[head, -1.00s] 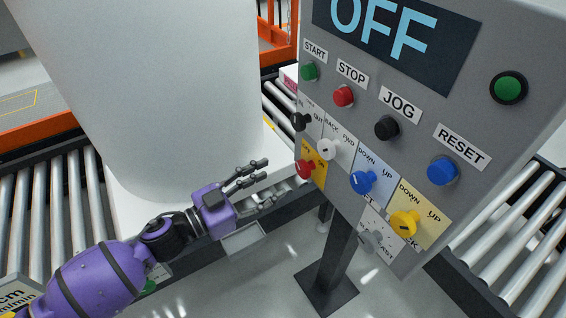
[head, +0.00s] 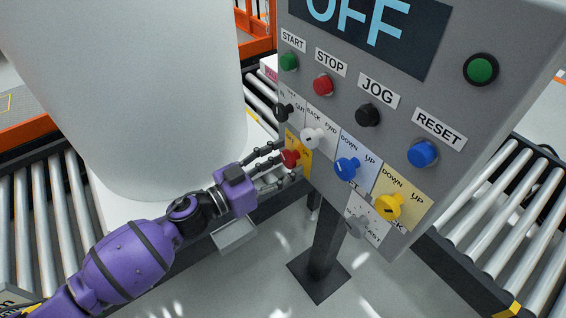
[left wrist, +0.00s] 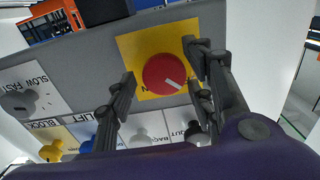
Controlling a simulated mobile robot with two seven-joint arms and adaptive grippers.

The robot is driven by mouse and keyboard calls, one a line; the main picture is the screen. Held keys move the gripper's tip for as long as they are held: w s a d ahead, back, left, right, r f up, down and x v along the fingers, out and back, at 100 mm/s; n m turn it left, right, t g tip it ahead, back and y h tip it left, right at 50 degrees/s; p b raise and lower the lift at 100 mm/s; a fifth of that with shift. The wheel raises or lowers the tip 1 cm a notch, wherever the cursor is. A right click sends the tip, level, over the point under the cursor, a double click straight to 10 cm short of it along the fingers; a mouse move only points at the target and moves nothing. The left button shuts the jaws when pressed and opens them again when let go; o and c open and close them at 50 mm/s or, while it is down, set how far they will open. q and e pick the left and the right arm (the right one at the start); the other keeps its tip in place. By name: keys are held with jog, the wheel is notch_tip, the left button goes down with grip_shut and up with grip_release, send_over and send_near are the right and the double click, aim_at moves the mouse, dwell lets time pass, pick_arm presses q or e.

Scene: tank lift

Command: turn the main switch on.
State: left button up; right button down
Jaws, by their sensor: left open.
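The main switch is a red rotary knob (head: 291,158) on a yellow plate (head: 305,170) at the lower left of the grey control panel (head: 385,150). In the left wrist view the red knob (left wrist: 164,74) has a white mark pointing to the lower right, and its yellow plate (left wrist: 150,44) shows around it. My left gripper (head: 285,164) is open, its fingers reaching to both sides of the knob. In the left wrist view its fingertips (left wrist: 160,62) stand either side of the knob with gaps. The panel display (head: 375,30) reads OFF. My right gripper is not in view.
Close by on the panel are a black knob (head: 284,112), a white knob (head: 313,138), a blue knob (head: 347,168) and a yellow knob (head: 388,206). Push buttons sit above them. A large white tank (head: 125,90) stands left, and roller conveyors (head: 485,225) flank the panel.

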pick_arm(q)
jog(key=c, duration=1)
jog(key=shift+c, duration=0.2)
